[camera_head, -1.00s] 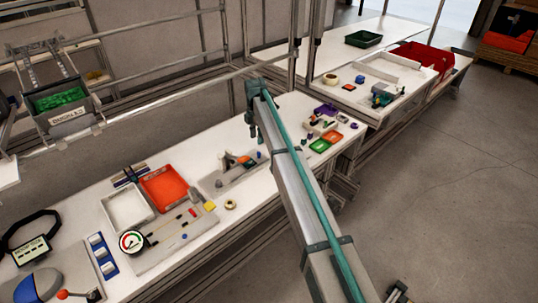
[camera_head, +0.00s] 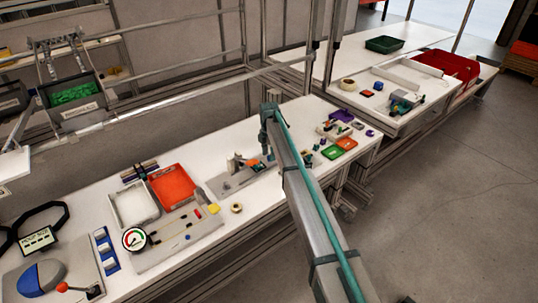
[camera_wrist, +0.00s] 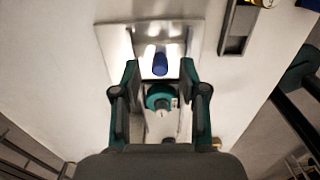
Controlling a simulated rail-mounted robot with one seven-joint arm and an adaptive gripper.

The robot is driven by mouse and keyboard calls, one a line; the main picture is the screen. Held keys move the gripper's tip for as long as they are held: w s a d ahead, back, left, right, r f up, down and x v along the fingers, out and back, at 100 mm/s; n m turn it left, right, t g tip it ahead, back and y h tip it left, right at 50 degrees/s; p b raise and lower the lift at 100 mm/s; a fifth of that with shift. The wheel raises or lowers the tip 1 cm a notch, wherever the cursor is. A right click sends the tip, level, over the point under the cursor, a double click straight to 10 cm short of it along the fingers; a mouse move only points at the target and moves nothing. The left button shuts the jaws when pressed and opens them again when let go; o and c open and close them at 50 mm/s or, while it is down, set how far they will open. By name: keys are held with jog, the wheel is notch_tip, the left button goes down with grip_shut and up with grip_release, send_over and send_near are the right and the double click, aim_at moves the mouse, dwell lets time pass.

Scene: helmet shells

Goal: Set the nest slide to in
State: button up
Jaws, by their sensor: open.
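A grey metal plate fixture (camera_head: 225,186) lies on the white bench, with a small upright part and an orange piece (camera_head: 252,162) on it. I take this fixture to be the nest with its slide; whether the slide is in or out I cannot tell. In the wrist view the shiny plate (camera_wrist: 115,40) carries a blue knob (camera_wrist: 160,63) just beyond my fingertips. A round teal part with a pale centre (camera_wrist: 158,98) shows between the fingers. My gripper (camera_wrist: 160,80) is open, pointing down over the fixture; in the head view it (camera_head: 268,154) is at its right end.
Left of the fixture are a red tray (camera_head: 173,186), a white tray (camera_head: 134,205) and a gauge (camera_head: 134,239) on a panel. A tape roll (camera_head: 236,208) lies near the front edge.

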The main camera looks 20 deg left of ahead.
jog(key=shift+f, duration=0.9)
grip_shut()
